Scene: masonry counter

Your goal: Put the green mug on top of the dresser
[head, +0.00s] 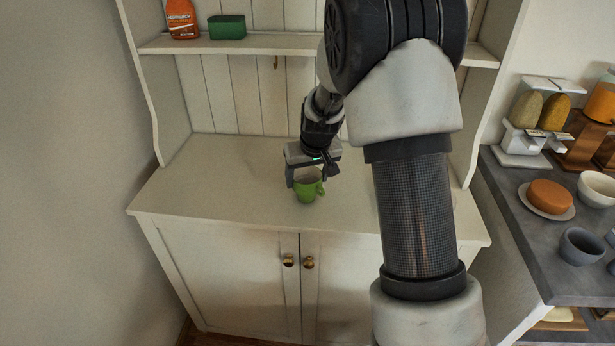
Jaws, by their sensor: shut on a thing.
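The green mug (306,191) is at the middle of the cream dresser's top (210,190), upright, with its handle to the right. My gripper (311,180) reaches down over it from above and is shut on the mug near its rim. The mug's base is at or just above the dresser's surface; I cannot tell if it touches. My arm covers the right part of the dresser.
A shelf (280,45) above the dresser top holds an orange bottle (182,18) and a green box (227,27). At right, a grey counter (530,225) bears an orange round thing on a plate (549,197) and bowls (582,246). The dresser top's left side is clear.

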